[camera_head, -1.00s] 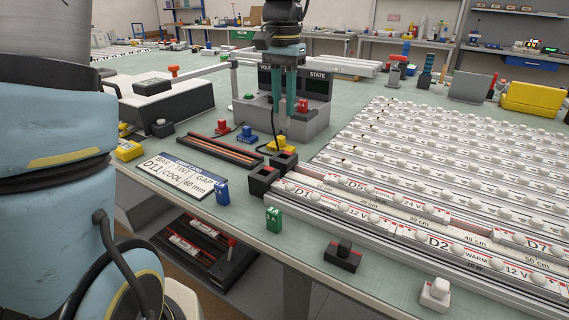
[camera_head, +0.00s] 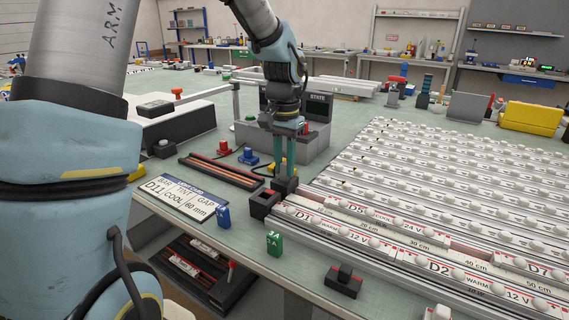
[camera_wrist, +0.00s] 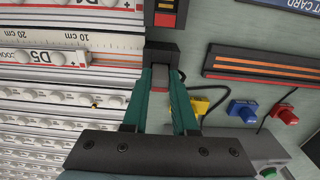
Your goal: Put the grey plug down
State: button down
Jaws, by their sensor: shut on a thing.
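My gripper (camera_head: 284,176) points straight down in the head view, with its green fingers just over the farther of two small black blocks (camera_head: 288,186) at the left end of the rails. In the wrist view my gripper (camera_wrist: 161,85) is shut on the grey plug (camera_wrist: 160,76), which shows only as a small grey piece between the fingertips. The fingertips are close to the black block (camera_wrist: 162,54). The fingers hide most of the plug, and I cannot tell whether it touches the block. A black cable runs beside the fingers.
The nearer black block (camera_head: 262,204) stands at the front left. White rails (camera_head: 400,205) with round knobs fill the right. Blue (camera_head: 248,157), red (camera_head: 224,147) and yellow plugs, an orange-striped rack (camera_head: 215,170) and a card (camera_head: 181,196) lie left. The grey console (camera_head: 318,142) stands behind.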

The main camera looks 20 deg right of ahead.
aim_at(285, 163)
jog(key=shift+f, duration=0.2)
jog(key=c, duration=0.7)
grip_release()
notch_tip(285, 163, up, 12)
jog(key=s+a+f+n, duration=0.2)
jog(key=a+f+n, duration=0.1)
jog(key=a, duration=0.6)
jog(key=s+a+f+n+t, duration=0.1)
jog(key=s+a+f+n, duration=0.1)
jog(key=a+f, duration=0.4)
jog(key=s+a+f+n, duration=0.2)
jog(key=a+f+n, duration=0.2)
jog(key=a, duration=0.8)
jog(key=shift+a+f+t+b, duration=0.25)
jog(key=shift+t+b, duration=0.05)
jog(key=shift+b, duration=0.15)
jog(key=shift+s, duration=0.1)
